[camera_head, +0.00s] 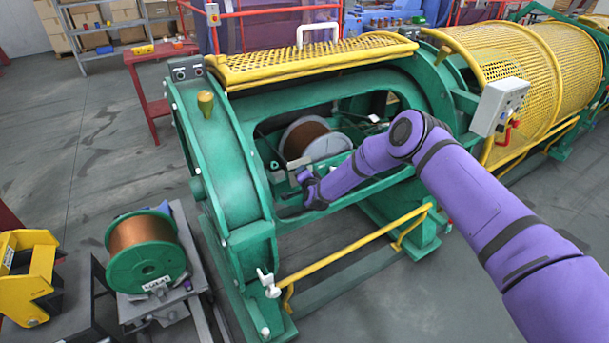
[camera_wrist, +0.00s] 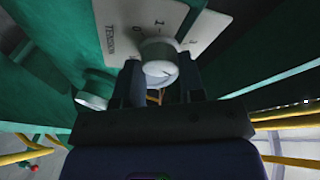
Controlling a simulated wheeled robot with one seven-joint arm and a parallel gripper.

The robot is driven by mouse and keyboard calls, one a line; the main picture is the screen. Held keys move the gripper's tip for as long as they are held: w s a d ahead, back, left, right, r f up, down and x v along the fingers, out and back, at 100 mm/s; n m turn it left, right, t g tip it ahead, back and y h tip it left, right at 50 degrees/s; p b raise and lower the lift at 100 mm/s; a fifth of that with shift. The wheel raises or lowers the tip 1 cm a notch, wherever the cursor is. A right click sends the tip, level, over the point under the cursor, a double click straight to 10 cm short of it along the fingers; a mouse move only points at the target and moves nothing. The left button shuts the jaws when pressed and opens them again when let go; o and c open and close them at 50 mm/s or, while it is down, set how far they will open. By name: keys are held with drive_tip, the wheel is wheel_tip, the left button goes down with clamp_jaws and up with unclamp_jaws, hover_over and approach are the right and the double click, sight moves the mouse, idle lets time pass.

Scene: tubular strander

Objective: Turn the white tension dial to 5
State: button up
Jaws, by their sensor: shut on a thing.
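The white tension dial (camera_wrist: 158,62) sits near the middle of the wrist view, in front of a white scale plate (camera_wrist: 128,25) lettered "TENSION". The dial's pointer setting is too unclear to read. In the head view my gripper (camera_head: 313,190) reaches into the opening of the green machine (camera_head: 222,157), and the dial is not discernible there.
A second pale round part (camera_wrist: 93,92) is left of the dial. A copper spool (camera_head: 305,140) sits inside the machine behind my gripper. A yellow rail (camera_head: 350,250) runs along the front. A yellow mesh guard (camera_head: 310,60) stands raised above. Another spool (camera_head: 140,235) is at left.

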drive_tip(key=shift+m, duration=0.5)
drive_tip(key=o, duration=0.9)
drive_tip(key=shift+s, duration=0.1)
drive_tip(key=v, duration=1)
drive_tip(key=shift+s+d+r, duration=0.2)
drive_tip(key=shift+s+r, duration=0.05)
drive_tip(key=shift+s, duration=0.05)
